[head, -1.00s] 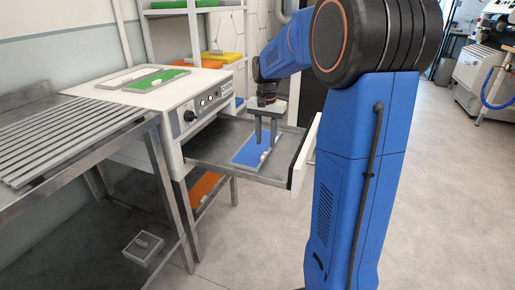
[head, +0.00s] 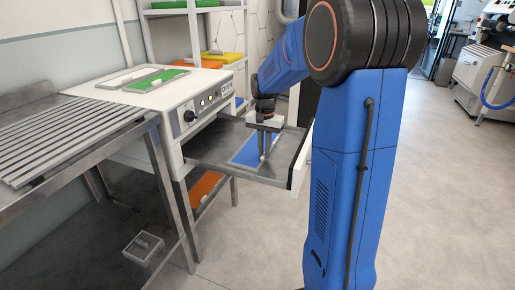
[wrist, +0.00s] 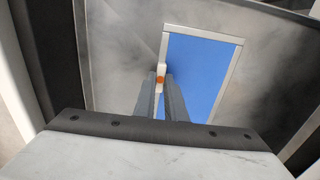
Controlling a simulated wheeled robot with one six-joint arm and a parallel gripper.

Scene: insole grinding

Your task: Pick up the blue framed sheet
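The blue framed sheet (head: 246,151) lies in the pulled-out drawer of the white machine. In the wrist view the blue sheet (wrist: 201,66) has a pale frame and a white tab (wrist: 161,68) with an orange spot on its left edge. My gripper (head: 265,154) points down over the right side of the sheet. In the wrist view my gripper's two fingers (wrist: 160,80) stand close on either side of the tab and appear shut on it. The fingers hide part of the frame's near left edge.
The drawer (head: 219,156) has a raised pale front (head: 300,161) to the right. The white machine (head: 196,110) carries a green framed sheet (head: 158,80) on top. A slatted metal table (head: 75,135) stands at the left. Open floor lies to the right.

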